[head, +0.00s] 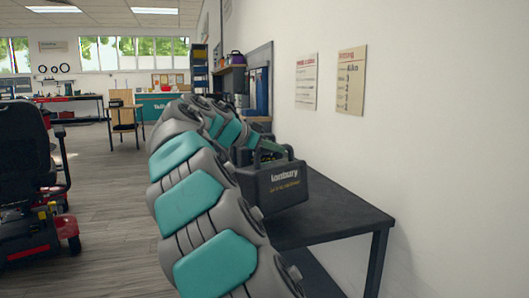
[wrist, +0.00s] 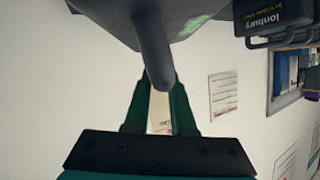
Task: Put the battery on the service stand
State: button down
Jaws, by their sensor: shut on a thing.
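A black battery case (head: 285,186) with a carry handle and a "lonbury" label appears over the dark table on the right in the head view. My gripper (head: 283,150) is shut on its handle, with green fingers reaching from the left. In the wrist view, the fingers (wrist: 160,85) close on the dark handle bar (wrist: 152,45), and the grey case body (wrist: 165,12) fills the top. My arm hides the case's left side. I cannot tell whether the case touches the table top. No thing is clearly marked as the service stand.
The black table (head: 345,212) stands against a white wall with two posters (head: 351,80). A second labelled black case (wrist: 275,14) shows at the wrist view's upper right. A red and black scooter (head: 30,190) stands left. Grey floor between is open.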

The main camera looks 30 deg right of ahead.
jog(key=s+x, duration=0.2)
jog(key=x, duration=0.9)
jog(key=shift+d+b, duration=0.4)
jog(key=shift+d, duration=0.2)
jog(key=c, duration=1)
grip_release()
jog(key=shift+w+f, duration=0.15)
jog(key=shift+f, duration=0.2)
jog(key=shift+o, duration=1.3)
jog(key=shift+r, duration=0.1)
jog(key=shift+a+r, duration=0.1)
jog(key=shift+r, duration=0.05)
jog(key=v, duration=1.1)
jog(key=shift+s+a+r, duration=0.15)
jog(key=shift+s+a, duration=0.05)
jog(key=shift+a, duration=0.1)
